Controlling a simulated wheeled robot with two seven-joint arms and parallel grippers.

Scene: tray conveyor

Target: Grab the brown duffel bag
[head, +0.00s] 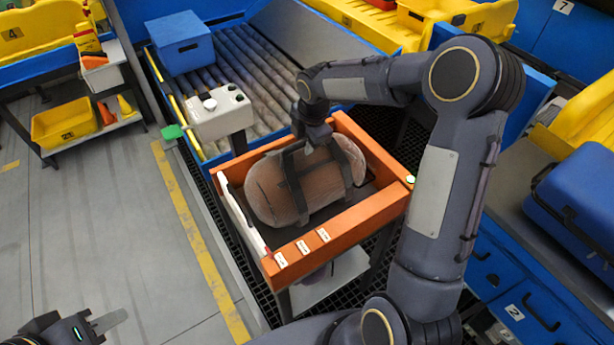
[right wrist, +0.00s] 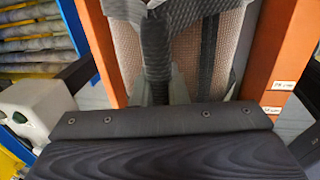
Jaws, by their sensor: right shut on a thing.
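The brown duffel bag (head: 270,192) with dark straps lies in an orange tray (head: 345,238). In the right wrist view, the woven side of the bag (right wrist: 187,72) fills the top middle. My right gripper (head: 318,135) is over the far side of the bag. It is shut on the bag's dark handle strap (right wrist: 157,70), which passes between the fingers. The bag appears to rest in the tray; its underside is hidden. My left gripper (head: 100,325) is at the bottom left corner, away from the bag and partly cut off; its jaw opening is unclear.
A roller conveyor (head: 235,62) with a blue box (head: 180,42) lies behind the tray. A white control box (head: 220,112) stands close to the tray's left. A blue suitcase (head: 580,200) is at the right. The floor at left is clear, with a yellow bin (head: 64,122) on a shelf.

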